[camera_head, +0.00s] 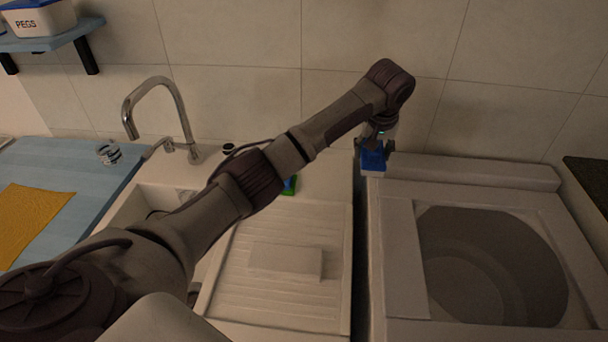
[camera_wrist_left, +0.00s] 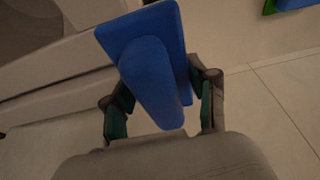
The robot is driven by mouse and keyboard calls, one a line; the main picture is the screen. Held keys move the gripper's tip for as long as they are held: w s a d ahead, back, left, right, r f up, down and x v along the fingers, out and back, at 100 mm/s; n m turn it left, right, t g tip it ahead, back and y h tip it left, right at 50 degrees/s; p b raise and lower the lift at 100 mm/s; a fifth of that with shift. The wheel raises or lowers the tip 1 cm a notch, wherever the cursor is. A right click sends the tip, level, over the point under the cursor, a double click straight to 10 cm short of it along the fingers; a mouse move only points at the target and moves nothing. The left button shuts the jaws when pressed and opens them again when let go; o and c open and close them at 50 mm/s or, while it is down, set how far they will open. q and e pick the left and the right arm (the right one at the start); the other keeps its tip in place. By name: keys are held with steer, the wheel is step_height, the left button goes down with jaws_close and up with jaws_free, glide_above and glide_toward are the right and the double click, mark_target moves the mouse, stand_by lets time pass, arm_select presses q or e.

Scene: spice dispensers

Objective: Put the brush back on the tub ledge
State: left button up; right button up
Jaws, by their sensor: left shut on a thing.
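A blue brush (camera_head: 373,158) is in my left gripper (camera_head: 376,145), at the back left corner of the white tub unit. In the left wrist view, the brush (camera_wrist_left: 152,65) has a flat blue block and a rounded blue handle, and the fingers of my left gripper (camera_wrist_left: 163,108) are shut around the handle. The tub ledge (camera_head: 470,172) is a raised white strip along the back of the unit. The brush is over or at its left end; I cannot tell whether it touches. My right gripper is not in view.
The round tub opening (camera_head: 490,265) lies in front of the ledge. To its left are a ribbed drainboard (camera_head: 285,295) with a pale block, a blue and green item (camera_head: 290,185), and a chrome tap (camera_head: 165,105). A tiled wall stands close behind. The rest of the ledge is clear.

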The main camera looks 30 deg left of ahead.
arm_select(q)
steer(key=shift+w, duration=0.1)
steer(key=a+f+p, duration=0.2)
steer(key=a+f, duration=0.1)
steer(key=a, duration=0.2)
glide_above(327, 178)
steer(key=f, duration=0.3)
steer(key=shift+s+d+f+p, duration=0.1)
steer(key=shift+s+d+p, duration=0.25)
steer(key=shift+a+f, duration=0.2)
steer(key=shift+f, duration=0.4)
step_height(327, 178, down, 2)
steer(key=shift+s+f+p, duration=0.1)
steer(key=shift+f+p, duration=0.1)
steer(key=shift+p, duration=0.25)
steer(key=shift+f, duration=0.45)
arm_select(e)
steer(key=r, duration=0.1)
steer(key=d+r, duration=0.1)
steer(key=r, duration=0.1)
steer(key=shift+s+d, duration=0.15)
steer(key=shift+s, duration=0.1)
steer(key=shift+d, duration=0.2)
